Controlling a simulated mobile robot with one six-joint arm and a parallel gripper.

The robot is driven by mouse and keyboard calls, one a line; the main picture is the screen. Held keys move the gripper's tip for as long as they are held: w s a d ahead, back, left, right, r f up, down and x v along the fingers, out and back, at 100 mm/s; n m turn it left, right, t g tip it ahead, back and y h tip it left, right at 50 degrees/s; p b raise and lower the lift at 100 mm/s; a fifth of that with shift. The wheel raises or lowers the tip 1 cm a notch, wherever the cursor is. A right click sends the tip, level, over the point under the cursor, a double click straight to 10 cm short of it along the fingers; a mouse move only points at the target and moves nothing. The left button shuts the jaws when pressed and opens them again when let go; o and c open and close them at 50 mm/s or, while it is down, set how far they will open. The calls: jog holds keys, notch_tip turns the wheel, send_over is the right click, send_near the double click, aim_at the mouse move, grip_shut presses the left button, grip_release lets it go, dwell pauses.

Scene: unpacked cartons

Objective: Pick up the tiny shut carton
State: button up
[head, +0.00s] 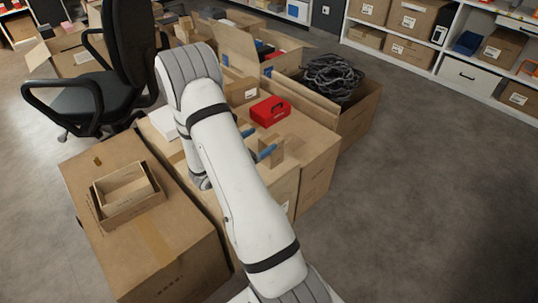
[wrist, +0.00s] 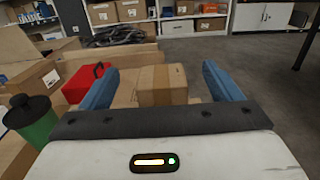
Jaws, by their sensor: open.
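A small brown shut carton (wrist: 162,86), with a tape strip down its middle, stands straight ahead in the wrist view. In the head view it (head: 273,147) stands on top of a large carton (head: 315,165), partly behind a blue finger. My gripper (head: 258,142) is open, with its two blue fingers apart. In the wrist view my gripper (wrist: 158,72) has one finger on each side of the carton, with gaps to both. I cannot tell how deep the carton sits between the fingers.
A red box (head: 270,111) lies beyond the carton, near another small shut carton (head: 242,91). A green canister with a dark lid (wrist: 32,120) stands at left. An open carton holds dark cable (head: 333,78). An open box (head: 125,192) sits at left. Floor at right is clear.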

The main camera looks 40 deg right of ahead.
aim_at(264, 145)
notch_tip(264, 145, down, 3)
jog(key=shift+r, duration=0.15)
jog(key=shift+d+f+b, duration=0.2)
jog(key=shift+d+b, duration=0.3)
jog(key=shift+d, duration=0.45)
jog(key=shift+w+d+r+b, duration=0.15)
jog(key=shift+d+b, duration=0.2)
jog(key=shift+d, duration=1.1)
jog(key=shift+w+d+b, duration=0.15)
jog(key=shift+d+b, duration=0.2)
jog(key=shift+d, duration=1.05)
jog(key=shift+c, duration=0.5)
jog(key=c, duration=1.4)
